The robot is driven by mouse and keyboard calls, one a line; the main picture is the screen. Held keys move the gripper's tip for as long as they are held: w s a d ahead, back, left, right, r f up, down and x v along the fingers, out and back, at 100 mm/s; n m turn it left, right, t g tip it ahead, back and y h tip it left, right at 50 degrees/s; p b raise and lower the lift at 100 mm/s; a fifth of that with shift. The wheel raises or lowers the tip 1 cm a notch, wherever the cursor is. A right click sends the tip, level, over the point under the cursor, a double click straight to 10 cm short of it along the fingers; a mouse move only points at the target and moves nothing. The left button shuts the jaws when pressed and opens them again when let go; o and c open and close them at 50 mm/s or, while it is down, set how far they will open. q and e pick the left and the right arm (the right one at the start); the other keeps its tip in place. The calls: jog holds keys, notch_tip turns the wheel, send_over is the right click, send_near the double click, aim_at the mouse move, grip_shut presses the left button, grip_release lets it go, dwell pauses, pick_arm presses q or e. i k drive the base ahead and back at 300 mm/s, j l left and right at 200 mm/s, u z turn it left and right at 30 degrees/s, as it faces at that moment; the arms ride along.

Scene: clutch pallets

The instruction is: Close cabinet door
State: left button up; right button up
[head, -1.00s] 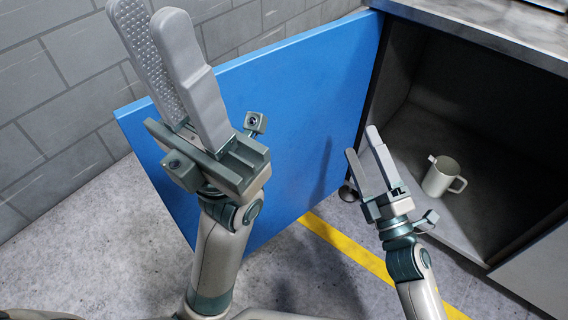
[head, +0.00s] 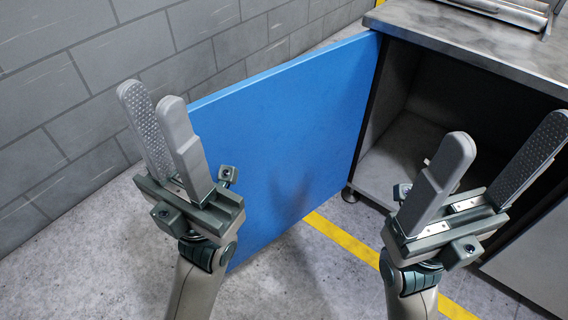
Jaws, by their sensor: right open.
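The blue cabinet door (head: 290,125) stands wide open. It is hinged at the left edge of the cabinet opening and sticks out to the left. The cabinet (head: 478,38) is grey with a dark, open interior. My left gripper (head: 151,93) is in front of the door's free left edge in the picture, with its fingers pointing up and a gap between them. Contact with the door cannot be told. My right gripper (head: 508,130) is open and empty in front of the cabinet opening, hiding part of the interior.
A grey block wall (head: 90,60) runs behind the door. A yellow line (head: 340,238) crosses the concrete floor below the door. A metal object (head: 505,10) lies on the cabinet top.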

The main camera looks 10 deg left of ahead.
aim_at(290, 130)
jog(key=k, duration=0.65)
jog(key=z, duration=2.05)
jog(key=k+j, duration=0.2)
jog(key=j, duration=0.3)
jog(key=k+j, duration=0.2)
jog(key=j, duration=0.25)
jog(key=k+j, duration=0.2)
jog(key=j, duration=0.3)
jog(key=k+j, duration=0.2)
jog(key=j, duration=0.25)
jog(key=k+j, duration=0.2)
jog(key=j, duration=0.3)
jog(key=k+j, duration=0.2)
jog(key=j, duration=0.25)
jog(key=k+j, duration=0.2)
jog(key=j, duration=0.3)
jog(key=k+j, duration=0.2)
jog(key=j, duration=0.25)
